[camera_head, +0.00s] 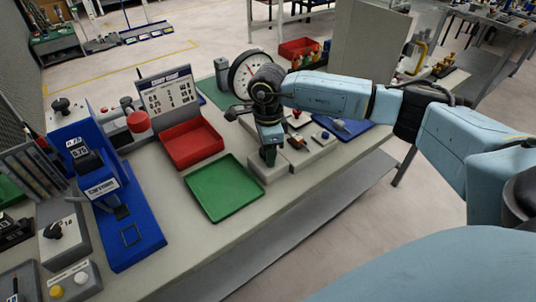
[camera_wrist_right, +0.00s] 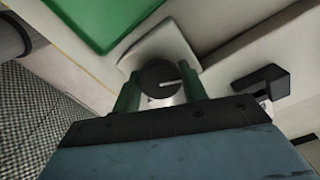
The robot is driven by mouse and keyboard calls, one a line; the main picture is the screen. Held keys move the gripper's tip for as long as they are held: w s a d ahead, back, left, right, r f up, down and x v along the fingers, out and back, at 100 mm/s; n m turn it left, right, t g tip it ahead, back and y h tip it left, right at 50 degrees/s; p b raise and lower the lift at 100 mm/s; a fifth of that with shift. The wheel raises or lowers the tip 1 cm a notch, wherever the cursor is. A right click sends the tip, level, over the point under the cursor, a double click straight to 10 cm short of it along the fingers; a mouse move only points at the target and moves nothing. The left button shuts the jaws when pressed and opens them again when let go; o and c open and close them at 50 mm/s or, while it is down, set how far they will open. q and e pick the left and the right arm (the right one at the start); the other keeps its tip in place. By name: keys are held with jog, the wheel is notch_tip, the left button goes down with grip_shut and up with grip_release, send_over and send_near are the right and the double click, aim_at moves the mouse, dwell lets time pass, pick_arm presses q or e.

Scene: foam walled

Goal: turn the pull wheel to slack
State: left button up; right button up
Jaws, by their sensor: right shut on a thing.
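A round dark knob with a white pointer line, which I take to be the pull wheel (camera_wrist_right: 159,79), sits on a pale block (camera_wrist_right: 168,45) in the right wrist view. The line points to the right in that view. My right gripper (camera_wrist_right: 161,90) has its two green fingers on either side of the knob and is shut on it. In the head view, my right gripper (camera_head: 268,156) points down onto the pale block (camera_head: 262,176) near the table's front edge and hides the knob. Any slack marking is not readable. My left gripper is not in view.
A green tray (camera_head: 224,187) lies left of the block and a red bin (camera_head: 191,144) behind that. A white dial gauge (camera_head: 247,70) stands behind my right wrist. A black lever (camera_wrist_right: 262,82) is close right of the knob. A blue machine (camera_head: 112,195) stands at left.

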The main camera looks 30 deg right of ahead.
jog(key=shift+w+n+b, duration=0.1)
jog(key=shift+n+b, duration=0.5)
jog(key=shift+n, duration=0.6)
jog(key=shift+n+b, duration=0.3)
jog(key=shift+n, duration=0.3)
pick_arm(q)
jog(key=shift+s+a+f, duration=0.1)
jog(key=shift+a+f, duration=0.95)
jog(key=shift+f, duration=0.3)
pick_arm(e)
jog(key=shift+r+n, duration=0.1)
jog(key=shift+n, duration=0.6)
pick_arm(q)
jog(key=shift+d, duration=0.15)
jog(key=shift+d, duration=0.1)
pick_arm(e)
jog(key=o, duration=1)
jog(key=shift+c, duration=0.2)
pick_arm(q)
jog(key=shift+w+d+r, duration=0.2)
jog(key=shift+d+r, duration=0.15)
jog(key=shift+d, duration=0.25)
pick_arm(e)
notch_tip(320, 180, up, 13)
jog(key=shift+r, duration=0.15)
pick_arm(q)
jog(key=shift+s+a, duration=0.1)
